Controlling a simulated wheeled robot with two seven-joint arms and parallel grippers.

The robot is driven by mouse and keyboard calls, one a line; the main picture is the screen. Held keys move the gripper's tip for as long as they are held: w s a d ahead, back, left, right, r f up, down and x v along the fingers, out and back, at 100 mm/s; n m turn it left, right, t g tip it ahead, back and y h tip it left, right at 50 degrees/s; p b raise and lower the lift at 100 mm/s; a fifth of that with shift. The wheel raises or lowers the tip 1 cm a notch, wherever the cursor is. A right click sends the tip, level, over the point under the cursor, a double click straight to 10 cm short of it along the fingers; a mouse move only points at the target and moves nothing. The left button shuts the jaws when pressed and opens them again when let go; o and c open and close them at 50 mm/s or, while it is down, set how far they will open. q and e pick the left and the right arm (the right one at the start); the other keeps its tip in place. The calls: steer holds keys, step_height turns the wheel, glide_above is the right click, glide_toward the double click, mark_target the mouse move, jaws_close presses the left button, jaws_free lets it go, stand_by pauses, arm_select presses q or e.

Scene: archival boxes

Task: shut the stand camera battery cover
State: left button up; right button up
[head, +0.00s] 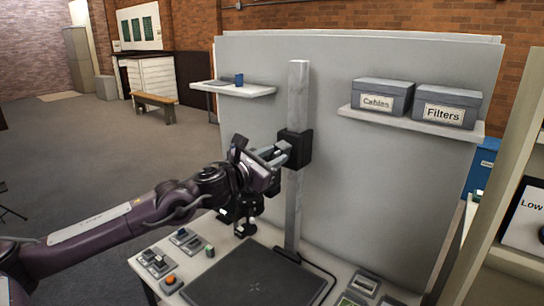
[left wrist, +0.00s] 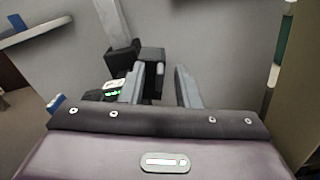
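The copy stand's column (head: 297,190) rises from a dark baseboard (head: 255,278) and carries a black carriage (head: 296,148). Dark parts (head: 240,210) hang below my left gripper (head: 279,154); I cannot tell whether they are the stand camera or my wrist. My left gripper is beside the carriage, its fingers pointing at it. In the left wrist view its two fingers (left wrist: 160,88) are apart, with a dark block (left wrist: 152,58) beyond and partly between them. I cannot tell whether they touch it. No battery cover can be made out clearly. My right gripper is not in view.
A grey panel (head: 390,190) stands close behind the column. Its shelves hold a blue cup (head: 239,80), a Cables box (head: 382,97) and a Filters box (head: 446,106). Small items and an orange button (head: 171,280) lie on the table around the baseboard. A shelving unit stands at right.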

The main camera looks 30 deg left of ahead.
arm_select(q)
jaws_close()
